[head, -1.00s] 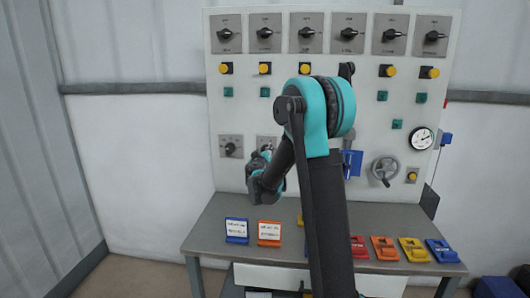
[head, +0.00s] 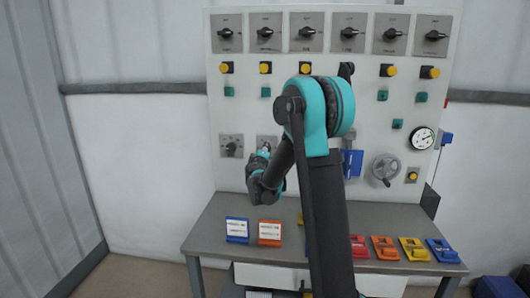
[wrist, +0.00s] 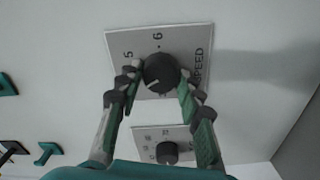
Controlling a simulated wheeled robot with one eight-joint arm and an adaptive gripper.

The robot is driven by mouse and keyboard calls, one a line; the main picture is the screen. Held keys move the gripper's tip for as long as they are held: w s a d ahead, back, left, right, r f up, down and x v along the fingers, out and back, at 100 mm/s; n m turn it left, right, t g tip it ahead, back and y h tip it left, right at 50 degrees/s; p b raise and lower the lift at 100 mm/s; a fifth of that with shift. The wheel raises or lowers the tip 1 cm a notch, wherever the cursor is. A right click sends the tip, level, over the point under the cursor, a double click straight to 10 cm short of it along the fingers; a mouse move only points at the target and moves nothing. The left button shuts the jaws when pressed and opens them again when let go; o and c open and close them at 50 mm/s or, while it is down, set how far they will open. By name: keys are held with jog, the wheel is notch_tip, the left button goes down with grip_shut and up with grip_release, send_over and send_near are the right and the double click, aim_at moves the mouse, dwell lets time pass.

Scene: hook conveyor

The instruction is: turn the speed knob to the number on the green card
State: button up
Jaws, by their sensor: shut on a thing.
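The speed knob (wrist: 161,73) is a dark round knob on a light plate marked SPEED (wrist: 196,66) in the wrist view. The numbers 5 and 6 show beside it, and a pale mark on it points to the lower left of that picture. My gripper (wrist: 160,88) is shut on the knob, one finger on each side. In the head view my gripper (head: 264,154) is at the second lower plate (head: 265,141), where my arm partly hides the knob. I cannot make out a green card in these frames.
Another knob (wrist: 167,152) sits on a neighbouring plate. The panel (head: 300,112) carries several rotary switches, yellow buttons, a gauge (head: 422,138) and a handwheel (head: 385,169).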

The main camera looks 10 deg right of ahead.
dwell(0.3)
jog(key=o, duration=1.2)
jog(key=shift+c, duration=0.2)
jog(key=shift+s, duration=0.1)
jog(key=v, duration=1.2)
jog(key=shift+a, duration=0.1)
